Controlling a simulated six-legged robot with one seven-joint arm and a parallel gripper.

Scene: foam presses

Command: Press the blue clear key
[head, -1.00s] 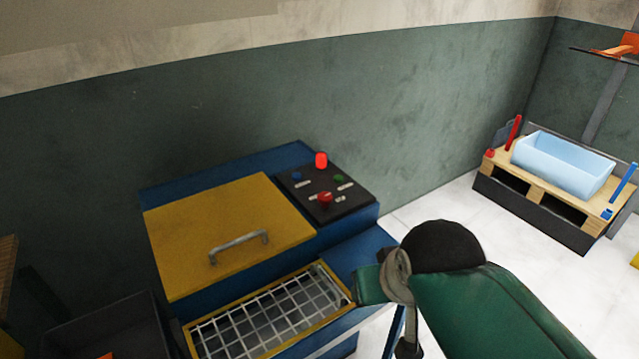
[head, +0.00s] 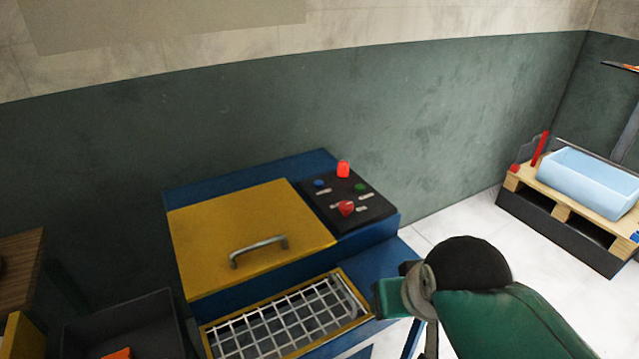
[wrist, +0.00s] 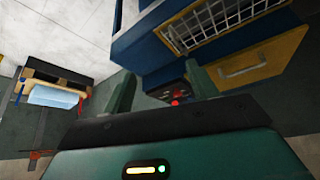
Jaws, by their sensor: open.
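The blue clear key (head: 319,183) is a small round button at the upper left of the black control panel (head: 322,209) on the press. A green button (head: 360,187), a red knob (head: 346,207) and a lit red lamp (head: 343,168) are on or beside the panel. In the wrist view the panel (wrist: 165,94) shows beyond my gripper (wrist: 162,92), whose two green fingers are apart and empty. The blue key cannot be made out there. In the head view my green arm is right of the press, with the gripper fingers not clearly seen.
The blue press (head: 385,238) has a yellow lid (head: 235,225) with a grey handle and a wire grid (head: 290,315) in front. A dark bin (head: 120,325) stands at left. A pallet (head: 575,212) with a light blue tub (head: 590,180) is at right, across clear floor.

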